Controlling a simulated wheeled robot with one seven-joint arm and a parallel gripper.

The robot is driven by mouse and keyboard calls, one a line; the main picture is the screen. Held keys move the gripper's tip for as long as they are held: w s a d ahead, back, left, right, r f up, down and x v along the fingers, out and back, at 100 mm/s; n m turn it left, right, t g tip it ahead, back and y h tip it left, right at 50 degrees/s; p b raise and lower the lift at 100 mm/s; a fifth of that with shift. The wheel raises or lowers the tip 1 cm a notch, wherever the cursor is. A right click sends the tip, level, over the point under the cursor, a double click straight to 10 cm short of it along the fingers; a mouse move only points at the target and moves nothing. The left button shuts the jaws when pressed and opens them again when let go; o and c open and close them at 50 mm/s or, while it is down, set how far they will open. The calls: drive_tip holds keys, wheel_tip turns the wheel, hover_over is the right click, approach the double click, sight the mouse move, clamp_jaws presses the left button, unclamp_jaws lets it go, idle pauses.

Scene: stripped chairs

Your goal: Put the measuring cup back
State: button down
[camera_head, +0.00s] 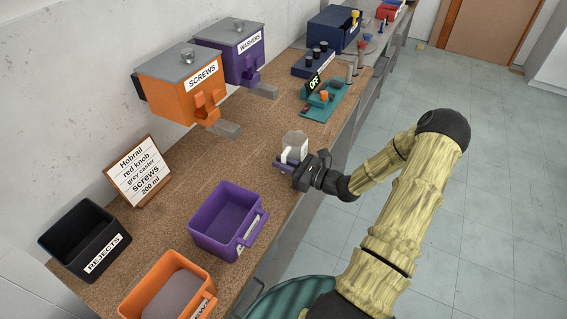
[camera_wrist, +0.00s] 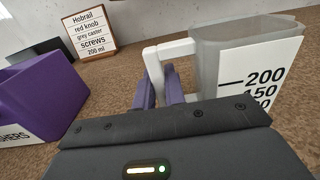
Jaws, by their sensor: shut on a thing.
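The measuring cup (camera_head: 294,143) is clear grey with a white handle and a white scale label. In the wrist view the cup (camera_wrist: 220,40) stands upright at the right, and its label reads 200 and 150. My gripper (camera_head: 289,163) is at the front edge of the workbench, with its purple fingers shut on the cup's white handle. The fingers (camera_wrist: 164,90) also show in the wrist view, close together at the handle's lower end.
On the bench (camera_head: 190,205) stand a purple bin (camera_head: 222,215), an orange bin (camera_head: 150,285), a black rejects bin (camera_head: 75,235) and an order sign (camera_head: 138,172). Orange screws (camera_head: 170,85) and purple washers (camera_head: 235,50) dispensers line the wall. A teal fixture (camera_head: 318,112) reads OFF.

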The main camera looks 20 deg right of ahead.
drive_tip(key=shift+f, duration=0.15)
drive_tip(key=c, duration=1.5)
unclamp_jaws()
drive_tip(key=shift+w, duration=0.1)
drive_tip(key=shift+r, duration=0.2)
drive_tip(key=b+v, duration=0.2)
drive_tip(key=v, duration=1)
